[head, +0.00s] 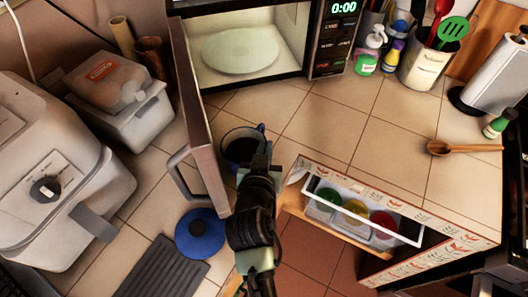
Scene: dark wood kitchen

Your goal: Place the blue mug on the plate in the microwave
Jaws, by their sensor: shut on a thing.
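The blue mug (228,139) is at the picture's middle, just right of the open microwave door (201,120). It is dark inside, with a blue handle side showing at its right. My gripper (255,150) is shut on the mug at its right side; the fingertips are partly hidden by my arm. I cannot tell whether the mug touches the counter. The microwave (312,50) stands open at the back, its door swung out toward me on the left. The pale round plate (240,50) lies inside it and is empty.
An open drawer (410,237) with several coloured cups is at lower right. A blue lid (200,234) lies left of my arm. An air fryer (50,170) and containers fill the left. A wooden spoon (460,148) lies right. The tiled counter (330,125) before the microwave is clear.

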